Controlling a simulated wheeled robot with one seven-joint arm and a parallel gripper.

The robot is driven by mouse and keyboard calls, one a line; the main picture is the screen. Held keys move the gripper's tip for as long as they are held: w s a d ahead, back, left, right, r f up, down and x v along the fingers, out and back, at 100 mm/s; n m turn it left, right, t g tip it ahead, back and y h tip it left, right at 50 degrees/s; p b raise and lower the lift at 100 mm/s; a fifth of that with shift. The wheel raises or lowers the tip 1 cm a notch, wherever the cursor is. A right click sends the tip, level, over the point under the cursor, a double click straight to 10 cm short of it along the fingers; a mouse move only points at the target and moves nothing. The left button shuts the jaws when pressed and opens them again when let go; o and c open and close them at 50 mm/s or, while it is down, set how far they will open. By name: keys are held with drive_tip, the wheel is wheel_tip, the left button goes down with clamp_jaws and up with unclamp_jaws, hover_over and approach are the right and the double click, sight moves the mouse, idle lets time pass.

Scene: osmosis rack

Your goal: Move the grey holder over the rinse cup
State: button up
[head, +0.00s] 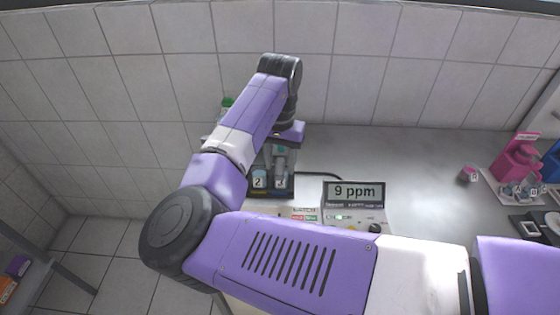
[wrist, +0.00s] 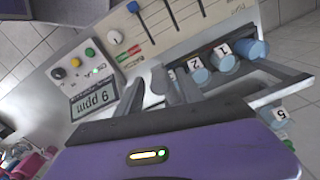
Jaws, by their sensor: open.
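My gripper (wrist: 170,76) is open, with its two grey fingers in front of the panel in the wrist view. In the head view, my gripper (head: 280,160) hangs over the numbered cups at the back. Pale grey bars (wrist: 284,93) lie right of the fingers, beside the cups; I cannot tell whether they belong to the grey holder. No view shows the holder clearly, and my arm hides part of that area.
Blue cups tagged 2 (wrist: 199,72) and 1 (wrist: 225,58) stand at the panel's foot. The panel's display (head: 353,191) reads 9 ppm. A pink apparatus (head: 516,160) stands at the far right. The bench (head: 415,160) between display and pink cup is clear.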

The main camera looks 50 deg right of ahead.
clamp_jaws()
idle(1.3)
